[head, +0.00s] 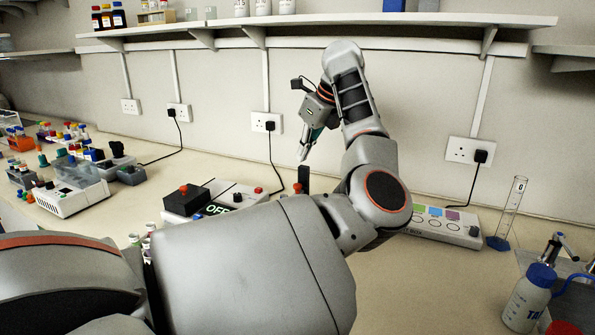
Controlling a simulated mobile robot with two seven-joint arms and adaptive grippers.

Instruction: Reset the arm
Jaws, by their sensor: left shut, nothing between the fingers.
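My left arm comes in from the lower left, crosses the middle of the head view and bends up toward the back wall. My left gripper (304,152) hangs below the raised forearm, fingers pointing down, above the back of the bench. It is shut and holds nothing. The big arm links hide much of the middle of the bench.
A device with coloured pads (433,227), a glass cylinder (510,210) and a wash bottle (527,298) stand to the right. Racks and a white device (72,197) fill the left. A shelf (350,19) runs above.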

